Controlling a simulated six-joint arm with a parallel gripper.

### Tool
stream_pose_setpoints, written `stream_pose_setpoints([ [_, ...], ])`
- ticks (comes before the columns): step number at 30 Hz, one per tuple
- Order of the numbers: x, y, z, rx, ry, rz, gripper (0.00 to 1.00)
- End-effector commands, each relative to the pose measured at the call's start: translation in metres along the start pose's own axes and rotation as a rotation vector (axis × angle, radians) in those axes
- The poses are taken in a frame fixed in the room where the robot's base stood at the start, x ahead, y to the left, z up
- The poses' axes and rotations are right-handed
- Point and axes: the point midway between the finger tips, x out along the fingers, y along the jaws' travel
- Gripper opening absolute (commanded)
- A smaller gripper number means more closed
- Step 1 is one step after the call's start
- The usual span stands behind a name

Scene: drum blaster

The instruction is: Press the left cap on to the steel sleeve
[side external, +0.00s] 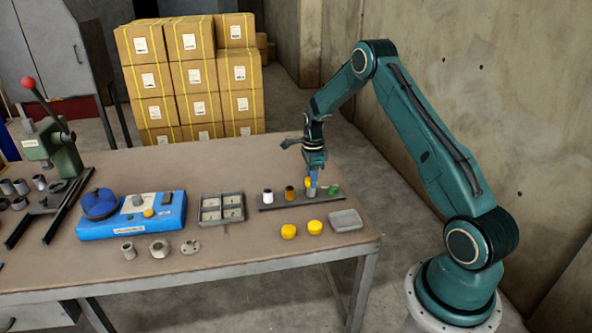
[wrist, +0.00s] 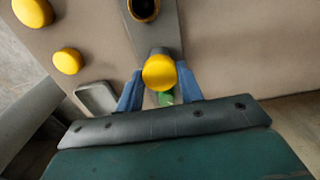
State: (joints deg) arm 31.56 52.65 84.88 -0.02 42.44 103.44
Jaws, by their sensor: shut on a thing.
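My gripper (side external: 311,186) is low over the sleeve rack, its blue fingers shut on a yellow cap (side external: 307,181). In the wrist view this cap (wrist: 159,72) shows its round top between the fingertips (wrist: 160,82). The grey steel sleeve (side external: 311,193) stands in the rack directly below the cap, partly covered by the fingers. In the wrist view the cap hides most of it. I cannot tell whether the cap touches the sleeve or sits on it. Two more yellow caps (side external: 288,231) (side external: 315,227) lie on the table in front of the rack.
The rack (side external: 275,206) also holds a white sleeve (side external: 267,196), a copper-brown sleeve (side external: 290,193) and a green one (side external: 334,191), close beside my fingers. A grey tray (side external: 346,220) lies in front. A divided tray (side external: 222,209) and a blue unit (side external: 135,215) stand left.

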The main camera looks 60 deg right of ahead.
Motion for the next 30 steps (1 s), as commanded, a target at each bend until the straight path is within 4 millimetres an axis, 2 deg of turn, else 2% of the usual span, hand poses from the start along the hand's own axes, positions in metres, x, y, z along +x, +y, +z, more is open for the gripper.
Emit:
stream_pose_setpoints([
  [30, 0.0092, -0.0001, 0.0001, 0.000, 0.000, 0.000, 0.16],
])
